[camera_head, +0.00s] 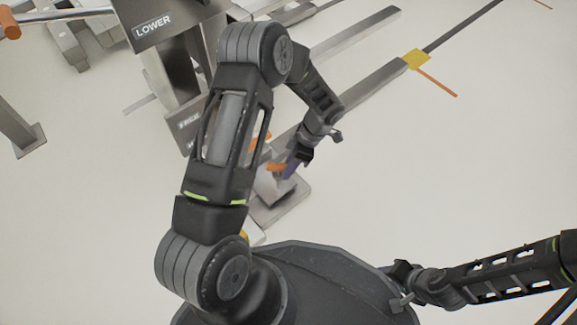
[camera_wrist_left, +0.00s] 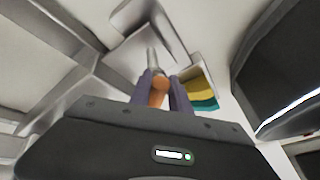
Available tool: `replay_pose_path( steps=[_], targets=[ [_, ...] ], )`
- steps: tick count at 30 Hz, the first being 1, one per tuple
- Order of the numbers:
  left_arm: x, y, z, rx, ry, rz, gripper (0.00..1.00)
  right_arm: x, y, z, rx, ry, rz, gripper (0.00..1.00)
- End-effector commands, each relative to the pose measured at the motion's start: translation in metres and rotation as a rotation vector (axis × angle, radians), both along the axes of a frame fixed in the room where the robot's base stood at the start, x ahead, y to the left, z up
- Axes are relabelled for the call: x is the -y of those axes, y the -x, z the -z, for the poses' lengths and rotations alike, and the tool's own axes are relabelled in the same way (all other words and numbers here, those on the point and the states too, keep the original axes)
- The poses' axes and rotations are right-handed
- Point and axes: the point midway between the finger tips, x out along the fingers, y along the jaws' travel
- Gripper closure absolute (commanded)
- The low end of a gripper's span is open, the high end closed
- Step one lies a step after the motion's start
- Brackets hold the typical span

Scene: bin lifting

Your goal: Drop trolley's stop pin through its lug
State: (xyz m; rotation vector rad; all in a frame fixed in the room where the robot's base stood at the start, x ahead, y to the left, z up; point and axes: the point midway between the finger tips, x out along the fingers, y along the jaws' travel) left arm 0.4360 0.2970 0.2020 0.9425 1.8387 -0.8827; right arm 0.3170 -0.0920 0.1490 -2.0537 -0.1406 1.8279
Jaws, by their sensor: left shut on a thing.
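My left gripper (camera_head: 285,169) is low over a metal block on a base plate (camera_head: 290,203) in the head view. Its purple fingers are shut on the orange grip of the stop pin (camera_wrist_left: 158,92) in the left wrist view. The pin's grey shank (camera_wrist_left: 152,60) points away from the fingers toward grey metalwork (camera_wrist_left: 130,47). The orange grip also shows in the head view (camera_head: 275,167). I cannot tell whether the shank is in the lug; the hole is not visible. My right gripper (camera_head: 402,287) is at the lower right, its jaws unclear.
A metal post with a "LOWER" sign (camera_head: 152,25) stands behind my left arm. Long metal rails (camera_head: 365,88) run toward the upper right, with a yellow piece (camera_head: 416,59) on one. A yellow and teal block (camera_wrist_left: 202,92) is right of the fingers. The right floor is clear.

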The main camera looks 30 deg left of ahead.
Motion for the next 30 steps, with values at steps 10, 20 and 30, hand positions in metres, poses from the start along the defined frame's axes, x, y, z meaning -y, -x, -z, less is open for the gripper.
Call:
replay_pose_path(
  steps=[10,20,30],
  targets=[
    [0.0,0.0,0.009,-0.001,0.0,0.0,1.0,0.0,0.0,0.0,0.0,0.0,0.0,0.64],
    [0.0,0.0,0.017,0.0,0.0,0.0,1.0,0.0,0.0,0.0,0.0,0.0,0.0,0.64],
    [0.0,0.0,0.019,0.001,0.0,0.0,1.0,0.0,0.0,0.0,0.0,0.0,0.0,0.64]
  ],
)
